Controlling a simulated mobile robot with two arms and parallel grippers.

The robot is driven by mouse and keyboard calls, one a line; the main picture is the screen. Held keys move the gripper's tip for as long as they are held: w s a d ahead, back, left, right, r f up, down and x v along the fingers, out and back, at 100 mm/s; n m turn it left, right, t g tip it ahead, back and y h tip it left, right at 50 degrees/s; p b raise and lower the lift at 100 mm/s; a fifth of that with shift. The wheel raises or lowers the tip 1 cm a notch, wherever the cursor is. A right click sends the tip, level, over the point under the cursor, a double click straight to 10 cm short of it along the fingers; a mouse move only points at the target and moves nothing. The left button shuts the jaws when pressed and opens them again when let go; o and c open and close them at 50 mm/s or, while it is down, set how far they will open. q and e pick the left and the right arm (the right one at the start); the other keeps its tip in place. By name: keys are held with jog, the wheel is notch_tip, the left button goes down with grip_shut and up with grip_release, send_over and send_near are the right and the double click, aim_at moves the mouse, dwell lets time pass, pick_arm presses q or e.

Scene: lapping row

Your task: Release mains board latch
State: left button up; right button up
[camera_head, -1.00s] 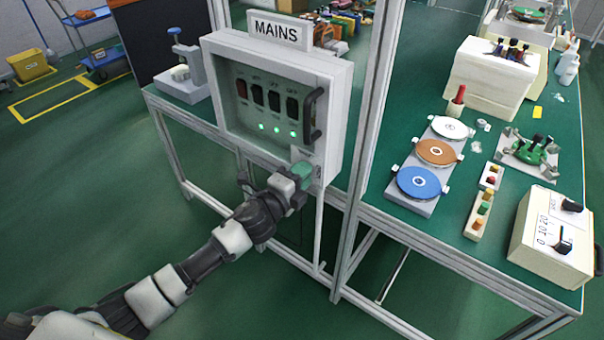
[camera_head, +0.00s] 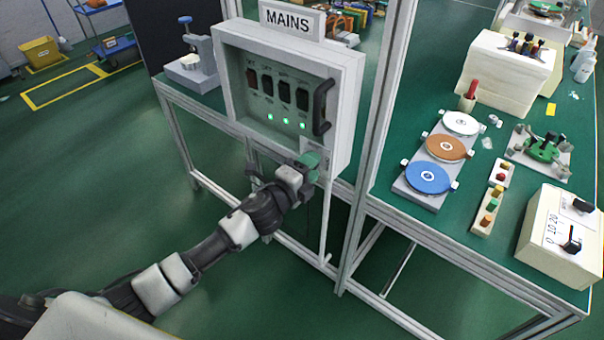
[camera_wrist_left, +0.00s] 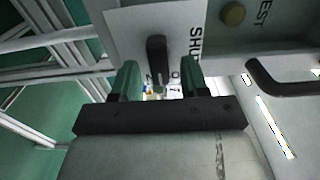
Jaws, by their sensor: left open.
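The mains board (camera_head: 350,82) is a pale box under a MAINS sign (camera_head: 290,20), with one dark red switch, several black switches, lit green lamps and a black handle (camera_head: 322,107). My left gripper (camera_head: 311,160) is at its lower right corner, partly covering it. In the left wrist view the open green fingers (camera_wrist_left: 158,82) stand either side of a short black lever (camera_wrist_left: 157,50), which looks like the latch, on a white plate lettered "SHU". Whether they touch it I cannot tell. The latch is hidden in the head view. My right gripper is out of view.
A frame post (camera_head: 375,130) stands just right of the board. The right bench holds a rack of white, brown and blue discs (camera_head: 428,177), a button strip (camera_head: 490,208) and a dial box (camera_head: 562,236). A round brass knob (camera_wrist_left: 233,13) sits near the lever.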

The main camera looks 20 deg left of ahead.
pick_arm(q)
jog(key=b+v, duration=0.1)
jog(key=v, duration=0.9)
jog(key=shift+s, duration=0.25)
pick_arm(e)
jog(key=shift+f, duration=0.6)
pick_arm(q)
jog(key=shift+a, duration=0.1)
